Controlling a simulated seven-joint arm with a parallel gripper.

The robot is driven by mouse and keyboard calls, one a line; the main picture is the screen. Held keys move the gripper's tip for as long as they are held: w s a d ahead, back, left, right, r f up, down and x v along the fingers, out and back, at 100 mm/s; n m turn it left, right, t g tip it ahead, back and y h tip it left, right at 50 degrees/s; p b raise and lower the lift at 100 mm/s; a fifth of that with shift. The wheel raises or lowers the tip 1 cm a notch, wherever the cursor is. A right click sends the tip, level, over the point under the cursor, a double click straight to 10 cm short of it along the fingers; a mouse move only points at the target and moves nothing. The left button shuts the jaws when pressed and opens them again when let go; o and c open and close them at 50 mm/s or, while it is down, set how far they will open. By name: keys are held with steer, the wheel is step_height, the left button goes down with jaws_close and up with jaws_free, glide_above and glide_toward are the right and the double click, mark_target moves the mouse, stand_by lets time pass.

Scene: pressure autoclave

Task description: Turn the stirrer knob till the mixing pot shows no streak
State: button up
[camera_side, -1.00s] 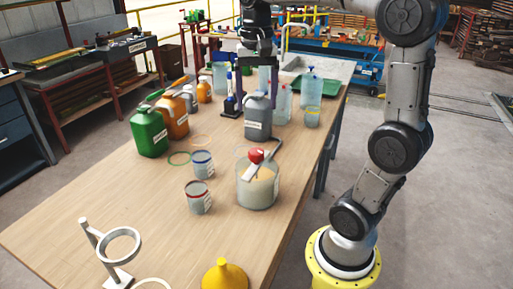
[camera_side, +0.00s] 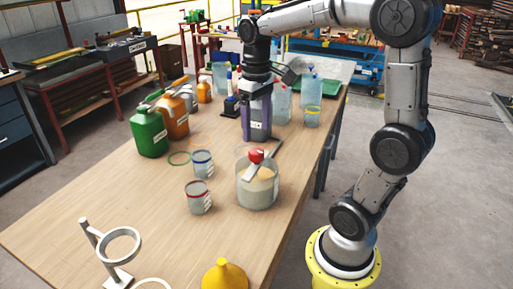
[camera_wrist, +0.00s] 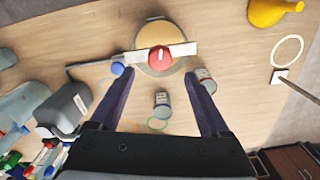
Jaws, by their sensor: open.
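The mixing pot (camera_side: 258,192) is a clear round vessel with cream contents, standing on the wooden table. A pale bar crosses its top and carries the red stirrer knob (camera_side: 256,155). I cannot make out a streak through the wall. In the wrist view the red knob (camera_wrist: 159,58) and bar hide much of the pot (camera_wrist: 160,34). My gripper (camera_side: 256,136) is open and empty, pointing down behind the pot in the side view. In the wrist view the purple fingers (camera_wrist: 160,78) are spread wide, with the knob beyond their tips, roughly centred between them.
A yellow funnel (camera_side: 225,275) lies in front. The table's left front is mostly clear.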

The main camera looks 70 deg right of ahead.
mark_target(256, 150)
step_height(256, 150, down, 7)
stand_by(0.3)
jaws_close()
stand_by(0.4)
